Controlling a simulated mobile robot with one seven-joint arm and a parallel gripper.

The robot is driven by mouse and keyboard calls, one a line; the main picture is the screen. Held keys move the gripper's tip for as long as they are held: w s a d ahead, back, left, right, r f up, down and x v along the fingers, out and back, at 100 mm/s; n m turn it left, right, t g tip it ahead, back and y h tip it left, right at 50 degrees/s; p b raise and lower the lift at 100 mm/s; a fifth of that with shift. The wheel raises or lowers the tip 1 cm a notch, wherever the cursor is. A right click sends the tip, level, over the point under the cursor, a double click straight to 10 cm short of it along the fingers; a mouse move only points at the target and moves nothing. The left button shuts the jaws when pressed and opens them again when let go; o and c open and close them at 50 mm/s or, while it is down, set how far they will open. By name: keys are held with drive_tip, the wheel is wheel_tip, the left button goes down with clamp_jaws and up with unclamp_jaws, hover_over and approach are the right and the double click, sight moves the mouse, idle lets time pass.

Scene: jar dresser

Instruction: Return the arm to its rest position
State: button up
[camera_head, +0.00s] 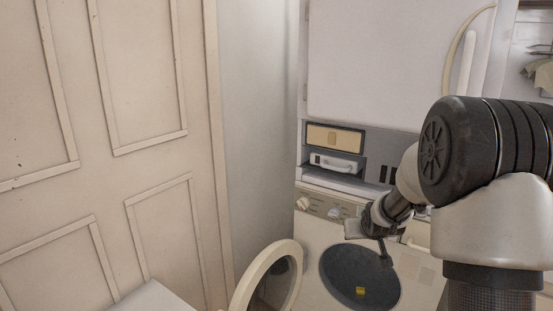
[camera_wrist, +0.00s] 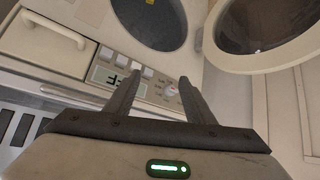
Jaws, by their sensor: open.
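My gripper (camera_head: 368,245) is at the end of my arm, in front of the upper front of a white washing machine (camera_head: 315,240). In the wrist view my gripper (camera_wrist: 160,77) has its two dark fingers apart, with nothing between them. Behind the fingers are the machine's control panel (camera_wrist: 112,75), with a small display and buttons, and a knob. The machine's round opening (camera_head: 340,270) is dark and partly covered by the gripper in the head view. A small yellow patch (camera_head: 360,291) shows inside it.
The machine's round door (camera_head: 290,252) stands open to the left of the opening; it shows at upper right in the wrist view (camera_wrist: 228,62). A white appliance (camera_head: 390,60) stands above the machine. A panelled cream door (camera_head: 150,165) fills the left side.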

drive_tip(key=s+a+r+g, duration=0.1)
drive_tip(key=s+a+r, duration=0.2)
drive_tip(key=s+r, duration=0.4)
drive_tip(key=s+a+r+g, duration=0.1)
drive_tip(key=s+a+r, duration=0.2)
drive_tip(key=s+r, duration=0.5)
drive_tip(key=s+a+f+g+y, duration=0.1)
drive_tip(key=s+a, duration=0.1)
drive_tip(key=s, duration=0.9)
drive_tip(key=s+a+g, duration=0.1)
drive_tip(key=s+a, duration=0.2)
drive_tip(key=s, duration=0.9)
wheel_tip(320, 180, up, 28)
drive_tip(key=p, duration=2.8)
drive_tip(key=shift+d, duration=0.2)
drive_tip(key=shift+w+f, duration=0.1)
drive_tip(key=shift+f, duration=0.05)
